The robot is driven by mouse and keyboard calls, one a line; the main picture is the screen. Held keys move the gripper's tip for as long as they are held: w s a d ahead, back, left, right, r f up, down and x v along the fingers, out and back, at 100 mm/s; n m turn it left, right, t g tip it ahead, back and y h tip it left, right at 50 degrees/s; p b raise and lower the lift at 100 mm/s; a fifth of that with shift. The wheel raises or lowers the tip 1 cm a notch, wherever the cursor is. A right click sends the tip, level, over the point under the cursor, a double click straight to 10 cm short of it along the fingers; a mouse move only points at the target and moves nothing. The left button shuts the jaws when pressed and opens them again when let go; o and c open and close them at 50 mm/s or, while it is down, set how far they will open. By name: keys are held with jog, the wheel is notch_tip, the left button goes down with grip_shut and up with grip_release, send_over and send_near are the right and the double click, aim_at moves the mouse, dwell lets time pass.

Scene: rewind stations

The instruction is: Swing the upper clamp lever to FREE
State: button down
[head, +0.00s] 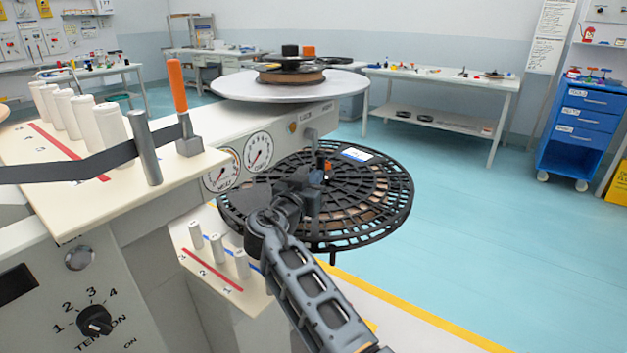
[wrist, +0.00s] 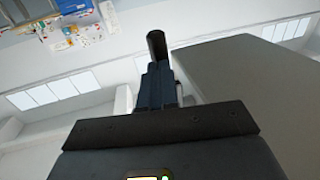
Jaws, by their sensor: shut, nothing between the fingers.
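A lever with an orange handle (head: 178,88) stands nearly upright, leaning slightly left, on a grey block (head: 190,140) at the right of the cream upper deck (head: 110,205). I take it for the upper clamp lever; no FREE marking is readable. A dark strap (head: 60,170) runs left from beside it, past a grey post (head: 145,150). My gripper (head: 318,178) is in front of the black spool (head: 385,190), below and right of the lever and well apart from it. In the wrist view its dark fingers (wrist: 156,45) are together and empty; the lever does not show there.
White rollers (head: 75,110) stand on the upper deck. A lower deck with short pegs (head: 218,250) lies left of my arm. A round silver platter (head: 290,85) is behind the spool. A blue drawer cart (head: 585,130) stands far right. The floor at right is clear.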

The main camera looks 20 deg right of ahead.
jog(key=shift+f+b, duration=0.2)
jog(key=shift+b, duration=0.2)
jog(key=w+d+r+t+h+b, duration=0.1)
jog(key=w+d+b, duration=0.5)
jog(key=b, duration=2.2)
jog(key=shift+w+d+r+n+t+h, duration=0.35)
jog(key=shift+d+r+t, duration=0.3)
jog(key=shift+d, duration=0.85)
jog(key=shift+s+r, duration=0.1)
jog(key=shift+r, duration=0.05)
jog(key=shift+a, duration=0.1)
jog(key=p+v, duration=0.1)
jog(key=v, duration=0.6)
jog(key=shift+s+a+f+p, duration=0.2)
jog(key=shift+s+f+p, duration=0.05)
jog(key=shift+p, duration=0.15)
